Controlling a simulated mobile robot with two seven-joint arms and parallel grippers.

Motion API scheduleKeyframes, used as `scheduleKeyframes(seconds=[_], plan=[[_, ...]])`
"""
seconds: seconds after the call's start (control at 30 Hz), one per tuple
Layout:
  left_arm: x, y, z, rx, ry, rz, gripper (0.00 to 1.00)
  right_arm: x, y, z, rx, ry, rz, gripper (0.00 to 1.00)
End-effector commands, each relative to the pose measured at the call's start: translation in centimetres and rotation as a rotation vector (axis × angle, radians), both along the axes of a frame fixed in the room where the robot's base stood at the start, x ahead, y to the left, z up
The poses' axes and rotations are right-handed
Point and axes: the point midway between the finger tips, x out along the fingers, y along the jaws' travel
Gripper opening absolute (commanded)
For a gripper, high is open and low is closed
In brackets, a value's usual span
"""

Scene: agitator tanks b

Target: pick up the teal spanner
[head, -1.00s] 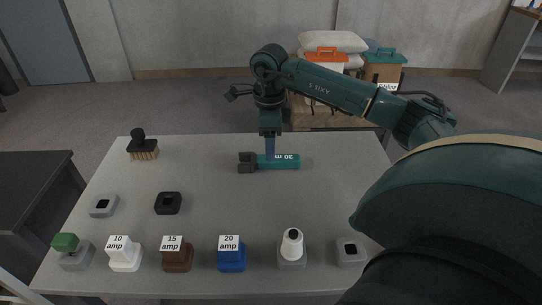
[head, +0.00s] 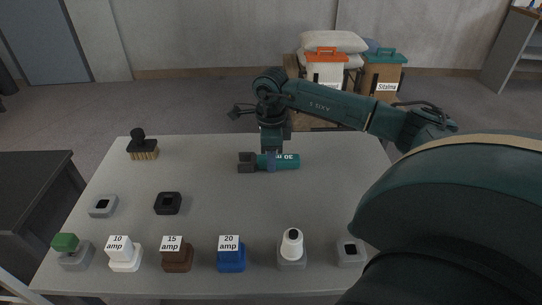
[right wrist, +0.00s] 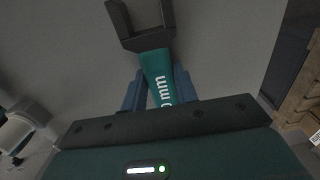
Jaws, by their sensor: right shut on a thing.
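The teal spanner (head: 288,162) lies on the grey table (head: 330,205), its dark open jaw pointing left in the head view. My right gripper (head: 271,161) comes down from above and is shut on the handle near the jaw end. In the right wrist view the spanner (right wrist: 156,72) sits between the two blue fingers (right wrist: 157,92), with its dark jaw pointing away. The spanner appears still at table height. My left gripper is not in view.
A brush (head: 143,150) stands at the table's back left. A black socket block (head: 168,203) and a grey one (head: 103,206) lie left. Along the front edge stand white (head: 124,256), brown (head: 177,257) and blue (head: 231,257) amp blocks. The table right of the spanner is clear.

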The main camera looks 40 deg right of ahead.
Motion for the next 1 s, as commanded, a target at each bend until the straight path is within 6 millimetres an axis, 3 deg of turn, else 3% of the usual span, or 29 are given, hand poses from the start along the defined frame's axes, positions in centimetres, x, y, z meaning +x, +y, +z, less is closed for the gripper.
scheduleKeyframes(seconds=[0.27, 0.73, 0.87, 1.0], plan=[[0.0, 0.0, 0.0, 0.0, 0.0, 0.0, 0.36, 0.0, 0.0, 0.0, 0.0, 0.0, 0.0, 0.0], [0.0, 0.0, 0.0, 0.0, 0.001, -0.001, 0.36, 0.0, 0.0, 0.2, 0.0, -0.001, 0.0, 0.0], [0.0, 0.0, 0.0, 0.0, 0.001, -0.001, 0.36, 0.1, 0.0, 1.4, 0.0, -0.004, 0.0, 0.0], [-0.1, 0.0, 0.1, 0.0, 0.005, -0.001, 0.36, 0.1, 0.0, 4.2, 0.0, -0.006, -0.001, 0.0]])
